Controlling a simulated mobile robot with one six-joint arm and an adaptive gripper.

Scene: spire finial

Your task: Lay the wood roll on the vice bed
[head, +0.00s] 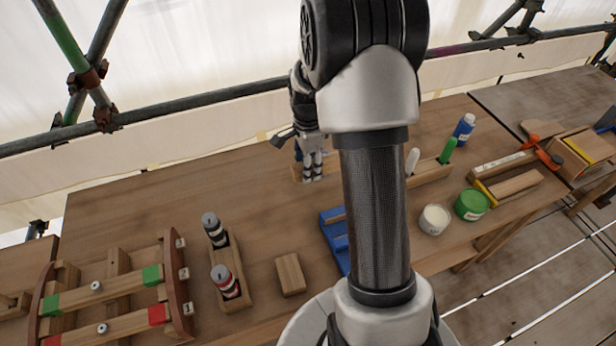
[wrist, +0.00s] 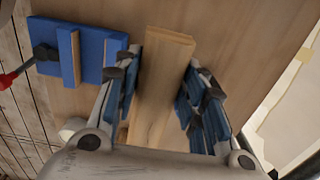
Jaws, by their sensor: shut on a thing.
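My gripper (head: 312,172) is over the back middle of the bench, left of my arm in the head view. In the wrist view its blue-padded fingers (wrist: 162,68) close on both sides of a long pale wood piece, which I take as the wood roll (wrist: 165,52). Its edges look straight and its far end faces up the picture; my wrist hides its near end. I cannot tell whether it touches the bench. The blue vice (head: 333,218) lies in front of the gripper, partly hidden by my arm. The vice (wrist: 91,48) shows upper left in the wrist view, clear of the wood.
A small wood block (head: 290,274) and a holder with two cans (head: 229,282) stand left of the vice. A wooden frame (head: 118,288) is at front left. Green (head: 472,204) and white (head: 434,219) tubs stand right of my arm. The back left bench is clear.

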